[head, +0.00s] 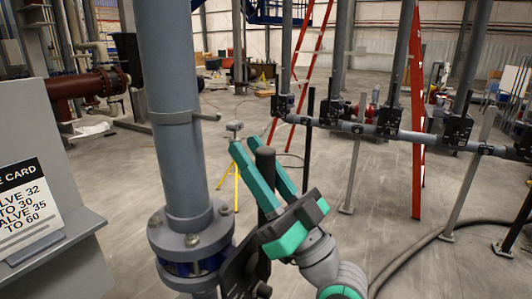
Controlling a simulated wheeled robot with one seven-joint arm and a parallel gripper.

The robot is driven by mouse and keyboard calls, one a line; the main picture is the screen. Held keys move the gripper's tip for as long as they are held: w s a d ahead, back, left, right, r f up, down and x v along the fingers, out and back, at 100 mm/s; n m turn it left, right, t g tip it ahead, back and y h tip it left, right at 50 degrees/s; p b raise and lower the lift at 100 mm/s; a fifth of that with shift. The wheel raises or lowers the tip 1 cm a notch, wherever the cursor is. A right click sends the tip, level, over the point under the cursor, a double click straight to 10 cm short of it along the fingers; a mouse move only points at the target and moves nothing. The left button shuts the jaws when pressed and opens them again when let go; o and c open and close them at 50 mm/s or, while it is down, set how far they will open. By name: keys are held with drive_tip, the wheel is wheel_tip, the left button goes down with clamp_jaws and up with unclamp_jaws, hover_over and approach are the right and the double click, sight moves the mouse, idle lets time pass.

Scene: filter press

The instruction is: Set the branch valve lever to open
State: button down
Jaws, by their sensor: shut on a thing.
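A dark lever (266,165) with a rounded end stands roughly upright just right of the large grey vertical pipe (172,110). Its lower part runs down to a dark fitting (238,268) beside the flange, partly hidden by my gripper. My gripper (257,147), with green fingers, comes from the lower right and is shut on this lever, with one finger on each side. The fingertips reach slightly past the lever's top. I see no open or closed marking on the valve.
A bolted flange (190,240) is close on the left. A grey stand with a valve card (28,205) is at far left. A horizontal pipe (365,128) with several dark valves crosses the right. A red ladder (308,70) stands behind. Open floor (400,210) lies between.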

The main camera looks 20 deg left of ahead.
drive_tip(key=shift+s+a+f+n+g, duration=0.1)
drive_tip(key=shift+s+a+n+g, duration=0.05)
drive_tip(key=shift+s+n+g, duration=0.3)
drive_tip(key=c, duration=1.5)
unclamp_jaws()
drive_tip(key=shift+o, duration=0.2)
drive_tip(key=shift+t, duration=0.25)
drive_tip(key=v, duration=1)
drive_tip(key=shift+d+f, duration=0.3)
